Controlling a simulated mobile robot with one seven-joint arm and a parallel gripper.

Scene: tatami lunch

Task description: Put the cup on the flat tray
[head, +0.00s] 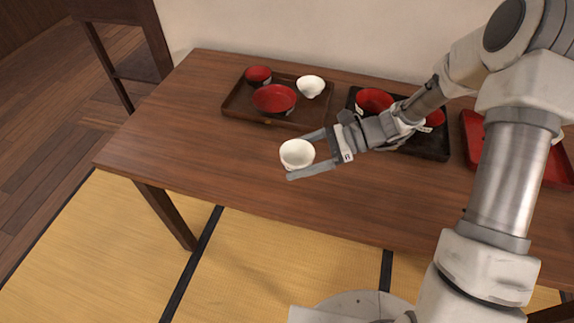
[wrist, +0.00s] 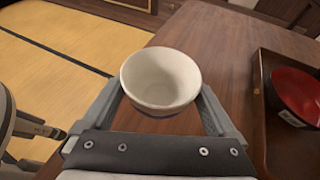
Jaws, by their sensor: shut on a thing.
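A small white cup (head: 297,154) is held upright between the two fingers of my gripper (head: 300,156), above the front part of the wooden table. In the wrist view the cup (wrist: 160,80) is empty, with a finger on each side. Three trays stand along the back: a brown tray (head: 238,106) with a raised rim at left, a black tray (head: 433,150) in the middle, partly hidden by my arm, and a red tray (head: 477,137) at right, also partly hidden. I cannot tell for sure which one is the flat tray.
The brown tray holds a small red bowl (head: 258,75), a wide red bowl (head: 274,98) and another white cup (head: 311,86). The black tray holds red bowls (head: 374,99). The table (head: 190,130) is clear at left and along the front.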

